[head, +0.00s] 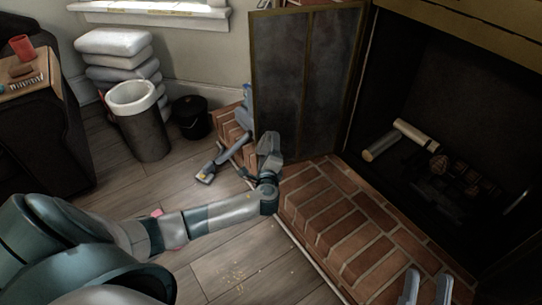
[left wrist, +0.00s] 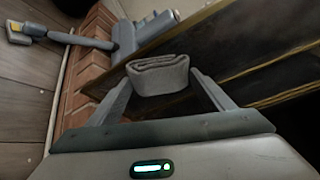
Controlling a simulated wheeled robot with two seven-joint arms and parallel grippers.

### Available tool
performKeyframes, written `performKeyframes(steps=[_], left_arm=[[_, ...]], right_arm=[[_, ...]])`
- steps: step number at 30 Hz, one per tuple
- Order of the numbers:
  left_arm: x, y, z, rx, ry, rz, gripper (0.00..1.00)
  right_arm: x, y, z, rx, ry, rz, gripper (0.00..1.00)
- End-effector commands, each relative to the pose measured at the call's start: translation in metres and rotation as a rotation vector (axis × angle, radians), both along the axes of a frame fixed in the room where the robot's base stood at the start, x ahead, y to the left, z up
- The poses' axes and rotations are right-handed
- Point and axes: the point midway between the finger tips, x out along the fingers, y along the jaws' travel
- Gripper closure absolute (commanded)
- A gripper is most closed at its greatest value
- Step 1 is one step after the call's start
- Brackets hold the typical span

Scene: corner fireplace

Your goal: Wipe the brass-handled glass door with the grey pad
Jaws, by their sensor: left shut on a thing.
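The glass door (head: 285,85) is a dark, smudged panel in a thin brass-coloured frame. It stands swung open at the left of the fireplace. In the left wrist view its dark panel (left wrist: 225,40) runs behind the fingers. My left gripper (head: 269,145) is low by the door's bottom edge, above the brick hearth. It is shut on the folded grey pad (left wrist: 158,76), which sits between its fingertips. I cannot tell whether the pad touches the door. I cannot make out the brass handle. My right gripper (head: 428,287) is at the bottom right, fingers apart and empty, over the hearth.
The brick hearth (head: 335,215) runs below the door and firebox. A blue-grey long-handled tool (head: 228,150) lies by the hearth's left end. A black bucket (head: 191,118), a grey bin (head: 146,135) and stacked cushions (head: 118,60) stand further left. Floor left of the hearth is mostly clear.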

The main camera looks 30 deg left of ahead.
Motion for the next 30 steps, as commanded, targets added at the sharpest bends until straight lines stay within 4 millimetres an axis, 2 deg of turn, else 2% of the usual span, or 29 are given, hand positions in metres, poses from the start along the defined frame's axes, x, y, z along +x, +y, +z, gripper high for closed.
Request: performKeyframes(steps=[9,30], left_arm=[[0.0064,0.0080,0.0008,-0.001,-0.001,-0.001,0.44],[0.0070,0.0090,0.0005,-0.001,-0.001,0.000,0.44]], right_arm=[[-0.0015,-0.0041,0.0090,0.016,-0.055,-0.007,0.69],[-0.0015,-0.0041,0.0091,0.016,-0.055,-0.007,0.69]])
